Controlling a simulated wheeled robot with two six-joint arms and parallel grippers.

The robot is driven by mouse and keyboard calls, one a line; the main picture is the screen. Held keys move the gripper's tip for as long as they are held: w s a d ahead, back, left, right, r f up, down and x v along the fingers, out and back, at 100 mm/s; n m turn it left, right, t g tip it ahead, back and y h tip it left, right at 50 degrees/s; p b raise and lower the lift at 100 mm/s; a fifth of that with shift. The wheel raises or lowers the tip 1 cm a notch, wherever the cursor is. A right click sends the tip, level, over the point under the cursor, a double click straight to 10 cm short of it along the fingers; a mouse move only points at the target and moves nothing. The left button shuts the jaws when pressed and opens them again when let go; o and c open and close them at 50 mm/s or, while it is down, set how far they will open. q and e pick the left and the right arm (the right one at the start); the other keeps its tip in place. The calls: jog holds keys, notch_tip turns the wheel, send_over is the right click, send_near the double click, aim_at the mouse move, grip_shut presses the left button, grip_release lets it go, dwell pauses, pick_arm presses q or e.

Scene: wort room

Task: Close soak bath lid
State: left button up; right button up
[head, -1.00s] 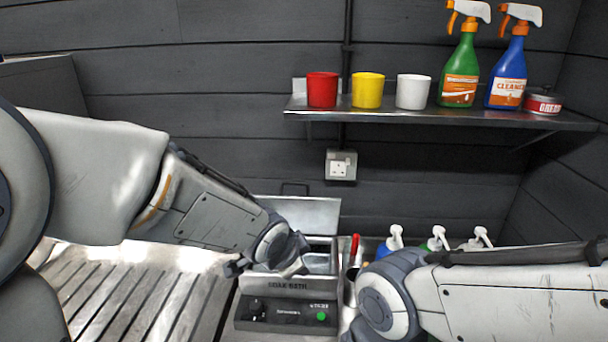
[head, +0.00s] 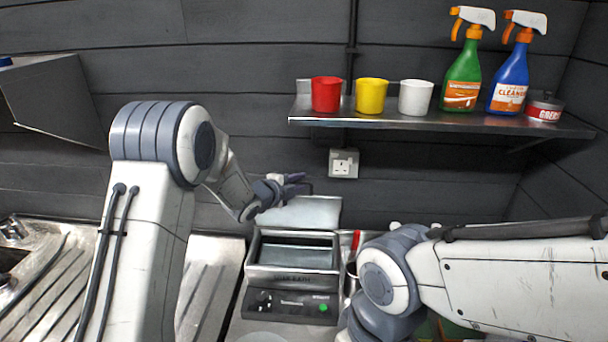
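The soak bath (head: 292,282) stands on the counter at the lower middle, a grey metal box with a dark front panel and a green button. Its lid (head: 306,213) is open, standing up behind the bath against the wall side. My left gripper (head: 298,184) is raised at the lid's top left edge, its fingers apart and pointing right. I cannot tell whether it touches the lid. My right arm comes in from the right, in front of the bath's right side. The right gripper's fingers are out of view below the wrist.
A shelf (head: 450,122) above holds red, yellow and white cups, two spray bottles and a tin. A wall socket (head: 343,163) is behind the lid. A red-handled thing (head: 356,240) stands right of the bath. A ribbed steel drainer (head: 205,285) lies to the left.

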pick_arm(q)
jog(key=shift+p+x, duration=0.5)
jog(key=shift+x, duration=1.1)
grip_shut()
